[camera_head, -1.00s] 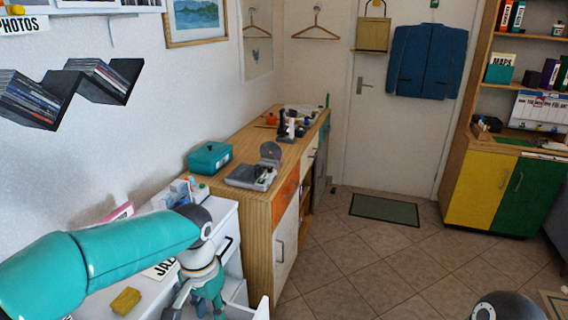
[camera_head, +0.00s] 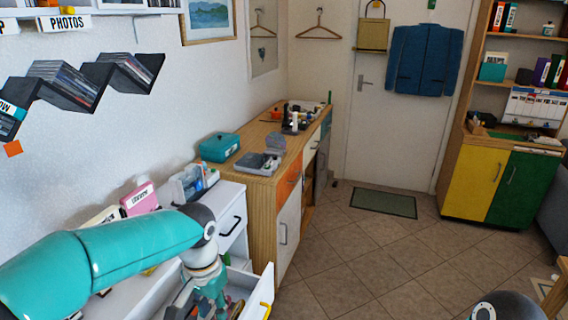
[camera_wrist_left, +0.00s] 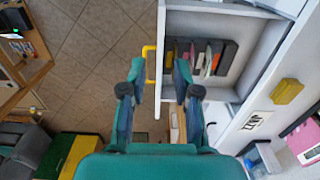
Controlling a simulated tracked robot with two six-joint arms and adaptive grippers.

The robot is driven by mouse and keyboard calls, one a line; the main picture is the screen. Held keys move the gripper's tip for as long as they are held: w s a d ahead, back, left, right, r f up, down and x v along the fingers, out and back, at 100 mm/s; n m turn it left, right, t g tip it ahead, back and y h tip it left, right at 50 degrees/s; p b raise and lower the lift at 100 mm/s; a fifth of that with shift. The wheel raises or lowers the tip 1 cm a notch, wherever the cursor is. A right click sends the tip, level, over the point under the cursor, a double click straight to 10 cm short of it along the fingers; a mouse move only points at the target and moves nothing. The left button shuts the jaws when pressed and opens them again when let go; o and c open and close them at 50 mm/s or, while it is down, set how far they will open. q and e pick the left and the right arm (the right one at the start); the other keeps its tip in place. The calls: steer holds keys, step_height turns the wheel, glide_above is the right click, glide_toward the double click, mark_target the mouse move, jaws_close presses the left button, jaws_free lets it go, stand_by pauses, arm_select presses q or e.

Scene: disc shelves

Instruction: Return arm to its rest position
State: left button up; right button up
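My left arm (camera_head: 110,262) is teal and reaches in from the left over the white cabinet in the head view. Its gripper (camera_wrist_left: 160,75) is open in the left wrist view, its two fingers well apart with nothing held. Beyond the fingertips is a pulled-out white drawer (camera_wrist_left: 200,20) with a yellow handle (camera_wrist_left: 149,64). The drawer holds several upright cases (camera_wrist_left: 205,58). In the head view the left fingers are partly hidden behind the wrist. My right gripper is not in view.
The white cabinet top carries a yellow block (camera_wrist_left: 286,91), a label card (camera_wrist_left: 253,122) and a pink box (camera_head: 139,198). A zigzag disc shelf (camera_head: 75,85) hangs above. A wooden sideboard (camera_head: 262,195) stands beyond. Tiled floor (camera_head: 370,255) is open to the right.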

arm_select(q)
steer(key=s+a+f+g+b, duration=0.1)
steer(key=s+f, duration=0.2)
steer(key=f, duration=0.3)
steer(key=s+a+f+n+g+b, duration=0.1)
steer(key=s+f+g, duration=0.15)
steer(key=f, duration=0.45)
steer(key=s+a+f+g+b, duration=0.1)
steer(key=s+a+f, duration=0.15)
steer(key=f, duration=0.35)
steer(key=s+d+f+n+t+h+b, duration=0.15)
steer(key=s+d+f, duration=0.25)
steer(key=s+f, duration=0.4)
steer(key=s+d+f+n+h, duration=0.3)
steer(key=s+f, duration=0.4)
steer(key=w+t, duration=0.3)
steer(key=w, duration=0.1)
steer(key=shift+a+f+n+t+y, duration=0.15)
steer(key=shift+f+n+t+y, duration=0.15)
steer(key=shift+f, duration=0.1)
